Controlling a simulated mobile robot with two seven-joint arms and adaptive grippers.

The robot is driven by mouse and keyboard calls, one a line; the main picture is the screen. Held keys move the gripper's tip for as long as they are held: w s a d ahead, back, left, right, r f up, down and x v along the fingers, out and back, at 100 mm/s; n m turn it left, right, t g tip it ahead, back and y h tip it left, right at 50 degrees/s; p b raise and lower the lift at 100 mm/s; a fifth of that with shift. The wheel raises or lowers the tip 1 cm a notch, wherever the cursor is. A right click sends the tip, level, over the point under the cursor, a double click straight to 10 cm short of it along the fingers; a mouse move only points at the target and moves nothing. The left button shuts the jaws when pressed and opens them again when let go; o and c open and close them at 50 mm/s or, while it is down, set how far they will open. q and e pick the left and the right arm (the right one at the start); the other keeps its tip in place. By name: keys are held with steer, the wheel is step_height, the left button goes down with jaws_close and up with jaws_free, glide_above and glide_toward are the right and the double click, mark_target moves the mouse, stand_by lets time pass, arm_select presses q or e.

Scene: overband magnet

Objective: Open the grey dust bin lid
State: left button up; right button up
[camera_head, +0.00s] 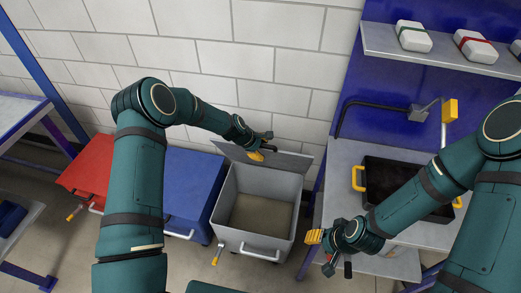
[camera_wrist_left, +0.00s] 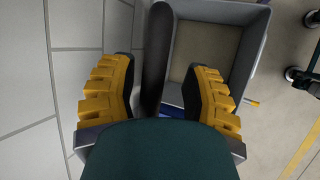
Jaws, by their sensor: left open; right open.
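The grey dust bin (camera_head: 250,238) stands on the floor between the blue bin and the bench, and its inside is visible. Its grey lid (camera_head: 287,161) is raised and leans back toward the wall behind the opening. My left gripper (camera_head: 262,152) is at the lid's upper left part. In the left wrist view the lid (camera_wrist_left: 157,60) shows nearly edge-on as a dark strip between the two open yellow fingers (camera_wrist_left: 155,95), with the bin's rim (camera_wrist_left: 245,45) to its right. My right gripper (camera_head: 324,243) is open and empty, right of the bin near the bench.
A blue bin (camera_head: 190,185) and a red bin (camera_head: 88,172) stand to the left. On the right, a bench (camera_head: 345,160) holds a black tray (camera_head: 385,180) with yellow handles, under a shelf (camera_head: 440,48) with white boxes. A block wall (camera_head: 260,60) is close behind the lid.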

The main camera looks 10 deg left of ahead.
arm_select(q)
steer(key=shift+w+f, duration=0.15)
steer(key=v, duration=1.2)
arm_select(e)
steer(key=shift+w+f, duration=0.1)
steer(key=shift+w, duration=0.1)
